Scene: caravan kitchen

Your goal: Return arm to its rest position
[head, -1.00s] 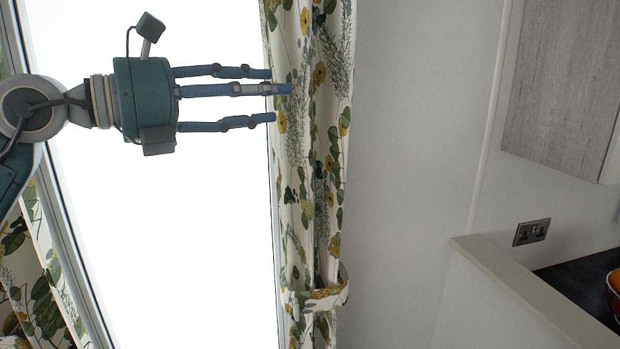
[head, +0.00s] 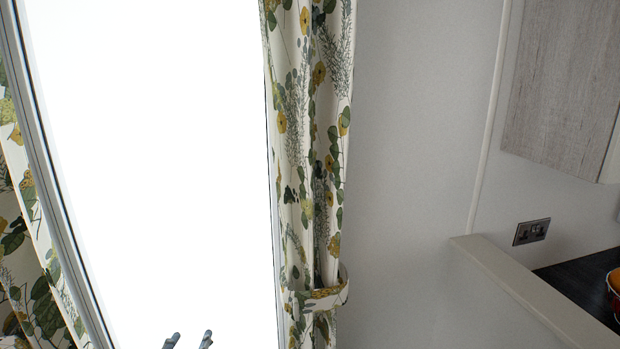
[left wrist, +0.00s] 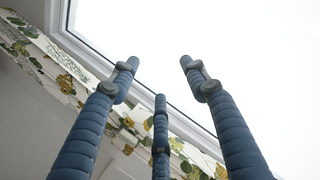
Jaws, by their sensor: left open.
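My left gripper (left wrist: 160,85) shows in the left wrist view with its blue fingers spread apart, open and empty. In the head view only its fingertips (head: 190,341) show at the bottom edge, in front of the bright window; the rest of the hand and the arm are out of that frame. My right gripper is in neither view.
A tall bright window (head: 160,170) fills the left of the head view. A floral curtain (head: 318,150) hangs beside it, gathered by a tieback. To the right are a plain wall (head: 410,150), a wooden cupboard (head: 565,85), a double socket (head: 531,232) and a dark worktop (head: 580,285).

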